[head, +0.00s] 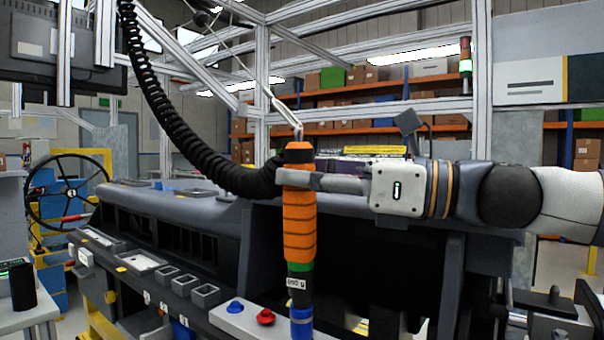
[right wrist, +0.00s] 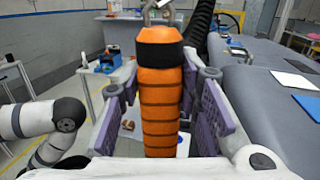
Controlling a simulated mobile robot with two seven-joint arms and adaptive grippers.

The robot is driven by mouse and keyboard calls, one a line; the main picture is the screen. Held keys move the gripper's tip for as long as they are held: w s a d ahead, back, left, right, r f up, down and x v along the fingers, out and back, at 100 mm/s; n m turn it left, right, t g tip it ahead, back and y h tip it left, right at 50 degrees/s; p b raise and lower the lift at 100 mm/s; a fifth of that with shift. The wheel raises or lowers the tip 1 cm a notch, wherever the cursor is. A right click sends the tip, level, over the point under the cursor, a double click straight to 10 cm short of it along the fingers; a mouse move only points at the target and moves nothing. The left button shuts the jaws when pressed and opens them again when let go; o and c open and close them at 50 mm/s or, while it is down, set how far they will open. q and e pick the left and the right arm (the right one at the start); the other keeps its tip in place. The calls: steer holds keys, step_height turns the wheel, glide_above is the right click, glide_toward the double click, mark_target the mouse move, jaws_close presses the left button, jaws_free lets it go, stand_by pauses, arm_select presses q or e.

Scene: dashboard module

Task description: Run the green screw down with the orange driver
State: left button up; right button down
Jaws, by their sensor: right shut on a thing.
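The orange driver (head: 299,225) hangs upright below a metal hook and cable, with black bands, a green ring and a blue lower end. My right gripper (head: 290,180) comes in from the right and is shut on the driver's upper body. In the right wrist view the orange driver (right wrist: 160,105) stands between the purple-grey pads of my right gripper (right wrist: 162,115). The driver's lower tip runs past the bottom edge of the head view. I cannot make out the green screw in either view. My left gripper is not in view.
The dark dashboard module (head: 190,205) stretches behind the driver. A grey ledge with a blue knob-like piece (head: 235,306) and a red one (head: 265,317) lies just left of the driver's lower end. A thick black coiled hose (head: 180,125) passes behind my right gripper.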

steer(key=shift+w+d+f+m, duration=0.15)
steer(key=shift+w+f, duration=0.1)
steer(key=shift+f, duration=0.45)
steer(key=shift+w+a+f+m, duration=0.15)
steer(key=shift+w+f, duration=0.1)
steer(key=shift+f, duration=0.4)
steer(key=shift+d, duration=0.1)
step_height(320, 180, up, 2)
steer(key=shift+w+d+r, duration=0.2)
steer(key=shift+r, duration=0.35)
steer(key=shift+w+d+r, duration=0.15)
steer(key=shift+r, duration=0.75)
steer(key=shift+s+a+r, duration=0.1)
steer(key=shift+s+r, duration=0.05)
steer(key=shift+r, duration=0.45)
steer(key=shift+s+r, duration=0.15)
steer(key=shift+r, duration=0.4)
steer(key=shift+a, duration=0.1)
